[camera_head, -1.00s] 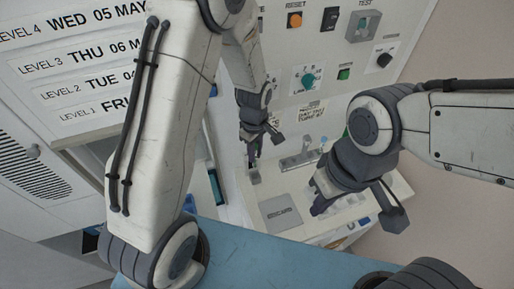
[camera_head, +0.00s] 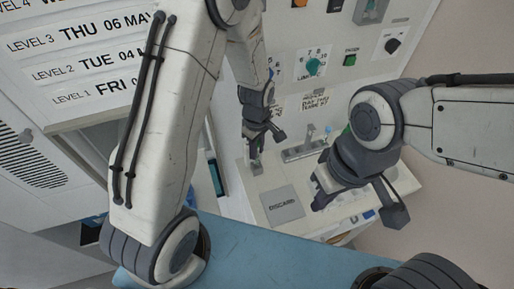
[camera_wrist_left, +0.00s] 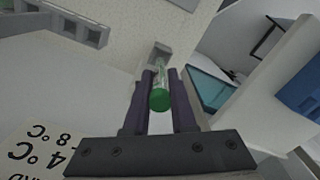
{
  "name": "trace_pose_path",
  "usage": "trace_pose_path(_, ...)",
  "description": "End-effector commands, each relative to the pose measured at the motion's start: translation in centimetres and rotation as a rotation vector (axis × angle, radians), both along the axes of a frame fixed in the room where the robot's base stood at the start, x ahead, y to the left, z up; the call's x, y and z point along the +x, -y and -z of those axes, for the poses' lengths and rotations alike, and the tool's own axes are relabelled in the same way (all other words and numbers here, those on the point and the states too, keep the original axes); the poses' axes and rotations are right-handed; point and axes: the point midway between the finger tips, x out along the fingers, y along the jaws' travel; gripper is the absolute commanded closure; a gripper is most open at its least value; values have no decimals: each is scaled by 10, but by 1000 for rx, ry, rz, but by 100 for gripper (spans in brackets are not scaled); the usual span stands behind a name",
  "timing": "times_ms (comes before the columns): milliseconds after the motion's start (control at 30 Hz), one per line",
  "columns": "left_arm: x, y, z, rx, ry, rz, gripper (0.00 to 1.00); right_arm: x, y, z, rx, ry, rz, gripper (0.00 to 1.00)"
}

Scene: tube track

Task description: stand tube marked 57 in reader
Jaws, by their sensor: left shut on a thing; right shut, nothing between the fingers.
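A tube with a green cap (camera_wrist_left: 160,99) is held between the fingers of my left gripper (camera_wrist_left: 158,88). Its clear body points away from the wrist camera towards a small grey square socket (camera_wrist_left: 163,48). I cannot tell whether the tube's tip is inside the socket, and the marking on the tube cannot be read. In the head view my left gripper (camera_head: 252,152) is just above a small grey block (camera_head: 256,168) at the counter's left side, possibly the reader. My right gripper (camera_head: 319,192) is shut and empty above the counter, right of the grey DISCARD panel (camera_head: 283,206).
A grey rack (camera_head: 305,150) lies behind the DISCARD panel; grey block shapes also show in the left wrist view (camera_wrist_left: 75,25). A wall panel with knobs and buttons (camera_head: 313,66) rises behind. A blue surface (camera_head: 260,255) is in front. A board with level labels (camera_head: 80,65) stands left.

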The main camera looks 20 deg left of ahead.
Motion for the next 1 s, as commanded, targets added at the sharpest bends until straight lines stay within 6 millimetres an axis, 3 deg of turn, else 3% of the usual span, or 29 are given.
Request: trace_pose_path(1000,0,0,6,0,0,0,100,0,0,2,0,0,0,100)
